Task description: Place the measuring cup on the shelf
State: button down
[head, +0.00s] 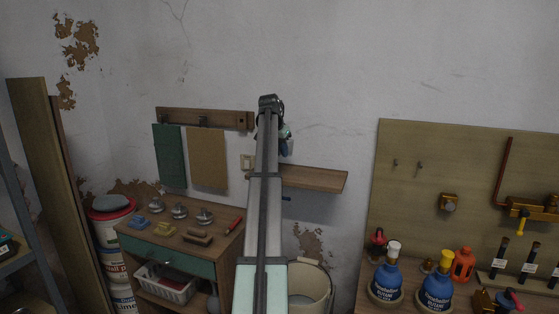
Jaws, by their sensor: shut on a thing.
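The wooden shelf (314,178) is fixed to the wall, right of my extended arm, and its visible top is bare. My gripper (286,134) is at the far end of the arm, above the shelf, and mostly hidden behind the arm. It is shut on a small blue thing (288,148), which seems to be part of the measuring cup. Most of the cup is hidden, and I cannot tell whether it touches the shelf.
A wall rail (205,118) with hanging green and brown cloths is to the left. Below it stands a wooden cabinet (150,243) with small tools on top. A pegboard (455,165) and blue bottles (388,276) are at the right. A pale bin (310,284) stands under the shelf.

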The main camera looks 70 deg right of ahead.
jog(key=shift+d+f, duration=0.1)
jog(key=shift+f, duration=3.25)
jog(key=shift+f, duration=0.6)
jog(key=c, duration=0.9)
grip_release()
